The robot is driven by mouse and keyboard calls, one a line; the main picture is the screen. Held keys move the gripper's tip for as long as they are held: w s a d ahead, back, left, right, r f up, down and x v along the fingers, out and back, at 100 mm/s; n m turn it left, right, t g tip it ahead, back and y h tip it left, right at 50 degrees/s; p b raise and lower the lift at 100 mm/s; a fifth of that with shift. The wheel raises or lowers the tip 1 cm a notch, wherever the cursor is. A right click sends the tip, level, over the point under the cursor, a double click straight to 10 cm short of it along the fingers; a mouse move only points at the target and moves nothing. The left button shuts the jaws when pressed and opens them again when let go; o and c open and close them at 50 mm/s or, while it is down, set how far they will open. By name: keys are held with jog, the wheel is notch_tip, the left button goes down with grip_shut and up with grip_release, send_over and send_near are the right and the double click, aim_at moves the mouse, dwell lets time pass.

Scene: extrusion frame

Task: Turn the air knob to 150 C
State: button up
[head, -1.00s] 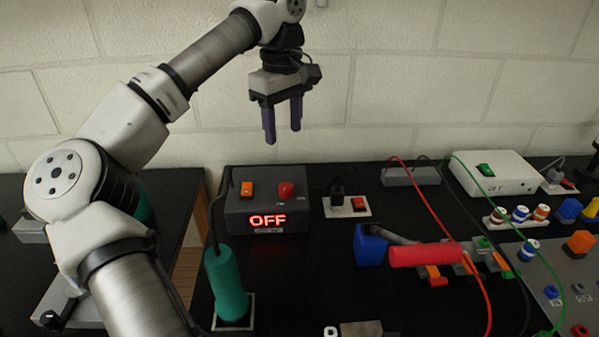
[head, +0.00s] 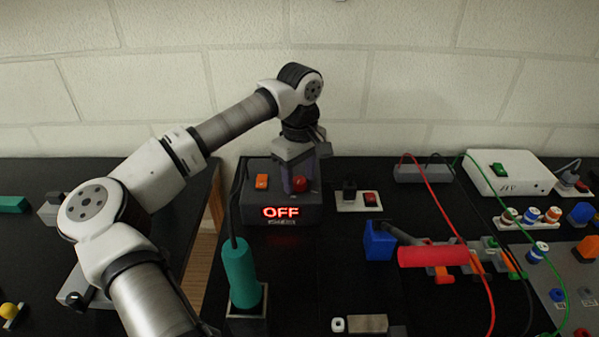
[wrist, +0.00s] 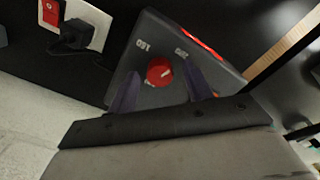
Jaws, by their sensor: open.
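The red air knob (head: 300,184) is on top of the dark grey control box (head: 253,211) at the back of the bench. The box's front display (head: 281,212) reads OFF in red. My gripper (head: 301,188) points down over the box at the knob. In the wrist view the knob (wrist: 159,71) lies between the two open purple fingers (wrist: 158,88), apart from both. Small white markings (wrist: 143,46) are printed around the knob; one seems to read 100, the others are too small to read. An orange switch (head: 262,181) sits left of the knob on the box.
A teal-handled tool (head: 240,272) stands in a holder in front of the box, its cable rising beside the box's left side. Right of the box is a wall-style plate (head: 345,207) with a black plug and red switch. A blue holder (head: 379,241) and red cylinder (head: 432,256) lie further right.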

jog(key=c, duration=1)
jog(key=shift+o, duration=0.2)
jog(key=shift+f+n+b, duration=0.1)
jog(key=shift+n+b, duration=0.2)
jog(key=n+b, duration=0.2)
jog(key=n, duration=0.1)
jog(key=n+b, duration=0.3)
jog(key=n, duration=0.2)
jog(key=shift+n, duration=0.4)
jog(key=n+b, duration=0.1)
jog(key=n, duration=0.4)
jog(key=shift+n+b, duration=0.3)
jog(key=shift+b, duration=0.05)
jog(key=n+b, duration=0.1)
jog(key=n, duration=0.3)
jog(key=shift+n, duration=0.4)
